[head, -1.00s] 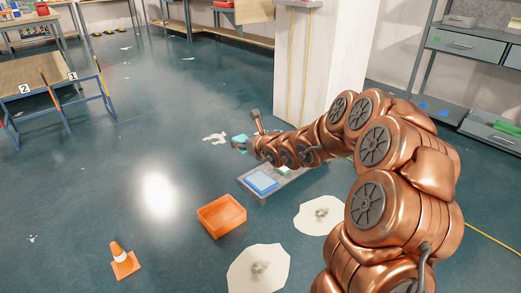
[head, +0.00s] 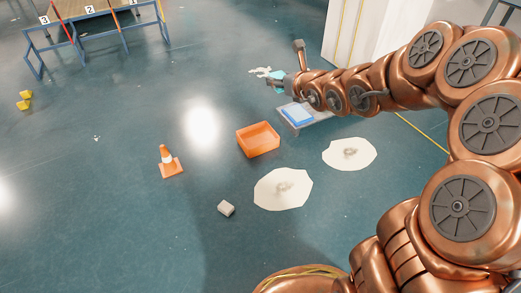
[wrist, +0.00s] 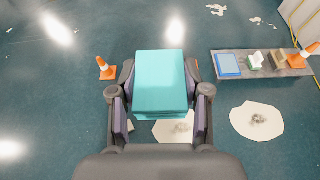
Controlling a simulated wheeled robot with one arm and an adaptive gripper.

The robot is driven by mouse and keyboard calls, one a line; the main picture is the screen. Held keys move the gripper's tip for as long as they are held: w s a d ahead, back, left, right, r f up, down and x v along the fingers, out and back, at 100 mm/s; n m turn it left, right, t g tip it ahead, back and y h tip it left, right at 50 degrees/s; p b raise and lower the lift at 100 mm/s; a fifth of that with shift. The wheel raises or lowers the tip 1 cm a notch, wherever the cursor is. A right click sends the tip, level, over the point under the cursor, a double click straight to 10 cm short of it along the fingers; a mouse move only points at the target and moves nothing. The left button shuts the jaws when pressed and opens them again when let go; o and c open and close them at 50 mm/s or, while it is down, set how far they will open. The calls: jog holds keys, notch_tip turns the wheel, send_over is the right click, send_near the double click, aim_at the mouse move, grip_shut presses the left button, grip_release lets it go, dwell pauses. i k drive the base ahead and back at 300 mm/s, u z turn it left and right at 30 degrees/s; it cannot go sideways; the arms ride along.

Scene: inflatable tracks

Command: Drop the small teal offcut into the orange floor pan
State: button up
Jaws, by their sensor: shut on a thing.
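My gripper (wrist: 160,100) is shut on the small teal offcut (wrist: 161,80), a flat-topped teal block between the two fingers in the wrist view. In the head view the offcut (head: 280,75) shows at the end of my outstretched arm, partly hidden by the gripper (head: 278,82). The orange floor pan (head: 258,139) is an open, shallow square tray on the floor, nearer to me than the gripper and a little to its left. It looks empty. In the wrist view I cannot make out the pan; the held offcut may hide it.
A low grey platform (wrist: 262,73) holds a blue item (wrist: 229,64) and other small things. An orange cone (head: 169,162) stands left of the pan. Pale floor patches (head: 283,188) and a small light block (head: 226,208) lie nearer. Open floor spreads left.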

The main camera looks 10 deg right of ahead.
aim_at(262, 139)
jog(key=k, duration=0.8)
jog(key=u, duration=0.9)
jog(key=i, duration=0.85)
jog(key=u, duration=0.8)
jog(key=i, duration=1.2)
jog(key=z, duration=1.2)
jog(key=i, duration=0.8)
jog(key=z, duration=0.9)
